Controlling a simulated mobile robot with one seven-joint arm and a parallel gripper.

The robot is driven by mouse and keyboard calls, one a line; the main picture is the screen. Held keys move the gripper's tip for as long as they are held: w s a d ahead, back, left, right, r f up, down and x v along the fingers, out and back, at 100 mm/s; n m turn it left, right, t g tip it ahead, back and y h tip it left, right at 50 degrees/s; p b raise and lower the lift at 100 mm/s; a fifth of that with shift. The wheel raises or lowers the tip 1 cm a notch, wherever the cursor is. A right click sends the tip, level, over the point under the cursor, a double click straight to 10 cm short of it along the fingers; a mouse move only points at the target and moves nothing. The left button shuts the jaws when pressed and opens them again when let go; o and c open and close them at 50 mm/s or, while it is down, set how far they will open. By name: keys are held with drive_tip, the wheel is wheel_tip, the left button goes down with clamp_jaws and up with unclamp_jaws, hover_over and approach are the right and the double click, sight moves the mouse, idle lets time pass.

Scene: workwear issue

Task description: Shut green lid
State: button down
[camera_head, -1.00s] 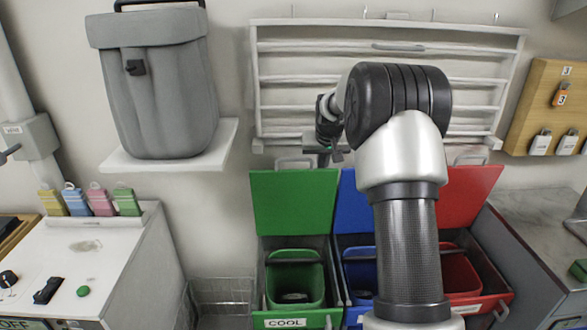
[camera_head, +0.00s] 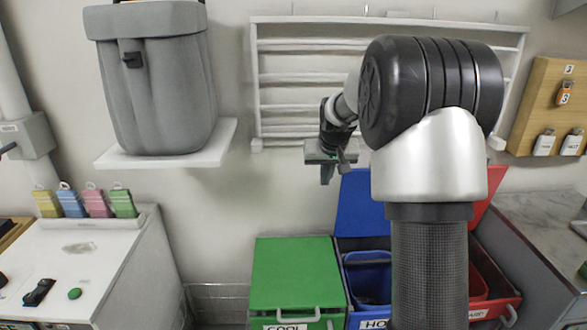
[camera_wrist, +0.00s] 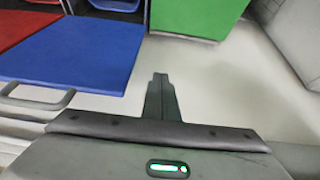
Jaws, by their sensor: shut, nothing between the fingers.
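The green lid (camera_head: 294,272) lies flat over the bin labelled COOL, shut, with its handle (camera_head: 291,317) at the front edge. Its green surface also shows at the top of the wrist view (camera_wrist: 195,15). My gripper (camera_head: 326,175) is above and behind the green lid, near the wall rack, apart from the lid. In the wrist view its fingers (camera_wrist: 161,80) are together and empty. The inside of the green bin is hidden under the lid.
The blue lid (camera_head: 362,205) stands open right of the green one, over a blue bin (camera_head: 370,278). A red lid (camera_head: 484,205) is also raised, partly behind my arm. A wall rack (camera_head: 290,75) is behind my gripper. A wire basket (camera_head: 217,300) stands at left.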

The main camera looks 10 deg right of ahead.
wheel_tip(320, 180, up, 10)
drive_tip(key=p, duration=0.6)
drive_tip(key=shift+f, duration=0.15)
drive_tip(key=s+a+r+n+p, duration=0.1)
drive_tip(key=s+a+r, duration=0.35)
drive_tip(key=s, duration=0.55)
drive_tip(key=s+a+r+p, duration=0.1)
drive_tip(key=s+a+r, duration=0.4)
drive_tip(key=s, duration=0.4)
drive_tip(key=s+a+f, duration=0.1)
drive_tip(key=s, duration=0.8)
drive_tip(key=s+a+f+n+y, duration=0.1)
drive_tip(key=s+a, duration=0.1)
drive_tip(key=s, duration=0.7)
drive_tip(key=shift+s+a+p, duration=0.25)
drive_tip(key=shift+a+p, duration=0.05)
drive_tip(key=shift+p, duration=0.1)
